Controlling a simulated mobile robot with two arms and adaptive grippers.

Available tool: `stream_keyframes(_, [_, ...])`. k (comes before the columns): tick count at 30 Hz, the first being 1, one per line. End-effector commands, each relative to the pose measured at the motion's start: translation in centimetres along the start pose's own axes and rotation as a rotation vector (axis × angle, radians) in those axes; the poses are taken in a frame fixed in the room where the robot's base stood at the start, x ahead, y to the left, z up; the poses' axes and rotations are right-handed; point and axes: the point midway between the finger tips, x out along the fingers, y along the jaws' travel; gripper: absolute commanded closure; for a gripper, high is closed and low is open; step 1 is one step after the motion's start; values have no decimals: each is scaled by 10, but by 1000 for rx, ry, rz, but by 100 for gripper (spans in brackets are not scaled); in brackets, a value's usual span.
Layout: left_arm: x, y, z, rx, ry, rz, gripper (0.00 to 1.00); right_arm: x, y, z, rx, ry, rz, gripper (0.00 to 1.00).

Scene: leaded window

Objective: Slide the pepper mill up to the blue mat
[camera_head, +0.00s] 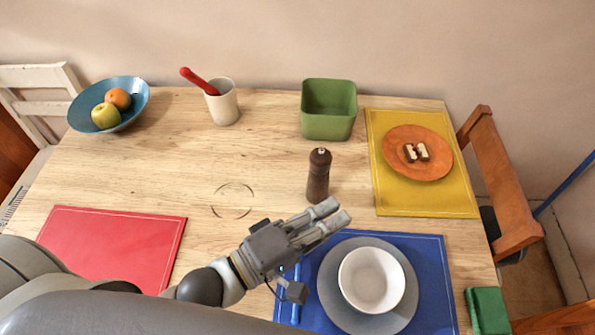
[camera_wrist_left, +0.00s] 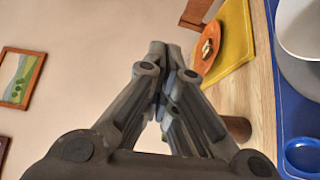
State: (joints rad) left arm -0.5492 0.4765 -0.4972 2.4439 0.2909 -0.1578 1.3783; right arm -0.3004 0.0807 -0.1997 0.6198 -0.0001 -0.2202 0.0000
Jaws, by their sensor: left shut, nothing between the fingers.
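The dark brown pepper mill (camera_head: 319,176) stands upright on the wooden table, above the blue mat (camera_head: 437,292) in the head view, with bare wood between them. My left gripper (camera_head: 337,214) is shut and empty, just below the mill near the mat's top edge; I cannot tell whether it touches the mill. In the left wrist view, the shut fingers (camera_wrist_left: 172,62) fill the middle and a brown part of the mill (camera_wrist_left: 238,128) shows to their right. The blue mat (camera_wrist_left: 292,110) is at the right there. My right gripper is not in view.
A grey plate (camera_head: 330,290) with a white bowl (camera_head: 371,279) sits on the blue mat. A yellow mat (camera_head: 389,196) with an orange plate (camera_head: 431,168) lies right of the mill. A green container (camera_head: 329,127) stands behind it. Bare table lies to the left.

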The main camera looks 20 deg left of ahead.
Motion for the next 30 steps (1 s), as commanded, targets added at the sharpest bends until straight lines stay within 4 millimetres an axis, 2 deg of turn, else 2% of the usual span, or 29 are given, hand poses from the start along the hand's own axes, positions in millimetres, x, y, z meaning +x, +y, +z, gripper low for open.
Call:
stream_keyframes(7, [-3,0,-2,0,-52,-12,100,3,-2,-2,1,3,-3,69])
stream_keyframes(11, [2,1,-13,3,-52,-12,100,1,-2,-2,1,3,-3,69])
stream_keyframes(30, [45,1,-121,7,-49,-12,100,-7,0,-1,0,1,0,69])
